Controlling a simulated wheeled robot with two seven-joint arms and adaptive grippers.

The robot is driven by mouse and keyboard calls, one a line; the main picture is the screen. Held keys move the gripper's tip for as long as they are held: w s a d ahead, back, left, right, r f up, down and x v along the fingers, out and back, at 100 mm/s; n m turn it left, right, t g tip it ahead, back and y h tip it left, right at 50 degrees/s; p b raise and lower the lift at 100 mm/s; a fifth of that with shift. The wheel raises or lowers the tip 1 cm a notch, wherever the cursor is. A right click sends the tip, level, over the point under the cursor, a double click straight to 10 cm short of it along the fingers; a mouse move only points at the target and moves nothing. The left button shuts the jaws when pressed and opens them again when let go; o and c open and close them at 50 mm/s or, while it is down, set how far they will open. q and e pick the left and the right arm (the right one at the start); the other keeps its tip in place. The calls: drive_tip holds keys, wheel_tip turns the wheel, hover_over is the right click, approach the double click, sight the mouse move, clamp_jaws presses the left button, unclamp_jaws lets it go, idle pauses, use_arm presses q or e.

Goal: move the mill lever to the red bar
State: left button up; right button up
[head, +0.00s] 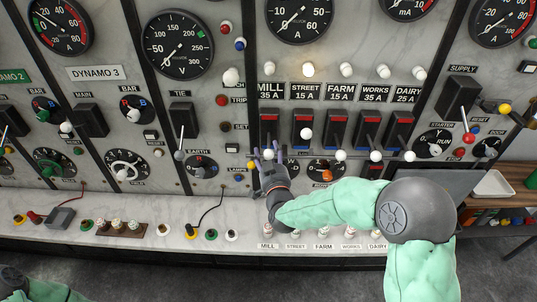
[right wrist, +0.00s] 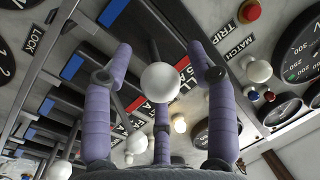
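The mill switch (head: 270,131) is a dark block under the MILL 35 A label, with a red bar (head: 270,117) at its top. Its lever hangs down and ends in a white ball (head: 268,154). My right gripper (head: 265,160) is at this ball, below the switch. In the right wrist view the white ball (right wrist: 160,82) sits between the spread purple fingers, with visible gaps to the two side fingers. The gripper is open; whether the lower middle finger touches the ball I cannot tell. Part of a red bar (right wrist: 144,109) shows behind. My left gripper is out of view.
The street lever's ball (head: 306,133) stands close on the right, higher up. The farm (head: 341,155), works (head: 376,156) and dairy (head: 410,156) balls hang lower. The tie lever (head: 179,155) is to the left. A pale ledge (head: 130,255) with terminals runs below.

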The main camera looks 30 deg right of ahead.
sight(269, 148)
clamp_jaws()
drive_tip(key=shift+r+g+p, duration=0.3)
drive_tip(key=shift+r+p, duration=0.2)
drive_tip(key=shift+p, duration=0.35)
drive_tip(key=r+g+p, duration=0.1)
drive_tip(key=p, duration=0.1)
drive_tip(key=r+g+y+p, duration=0.1)
drive_tip(key=p, duration=0.2)
drive_tip(key=r+g+p, duration=0.1)
drive_tip(key=p, duration=0.1)
drive_tip(key=shift+w+d+r+m+y+p, duration=0.15)
drive_tip(key=shift+w+r+m+y+p, duration=0.15)
drive_tip(key=shift+w+r+g+p, duration=0.1)
drive_tip(key=shift+r+g+p, duration=0.1)
drive_tip(key=shift+g+p, duration=0.15)
drive_tip(key=shift+w+d+r+p, duration=0.15)
drive_tip(key=shift+d+r+p, duration=0.05)
drive_tip(key=shift+r+p, duration=0.1)
drive_tip(key=shift+w+d+r, duration=0.15)
drive_tip(key=shift+w+r, duration=0.05)
drive_tip(key=shift+r, duration=0.2)
drive_tip(key=shift+w+d+r, duration=0.1)
drive_tip(key=shift+w+r, duration=0.1)
drive_tip(key=shift+r, duration=0.2)
drive_tip(key=shift+o, duration=0.2)
unclamp_jaws()
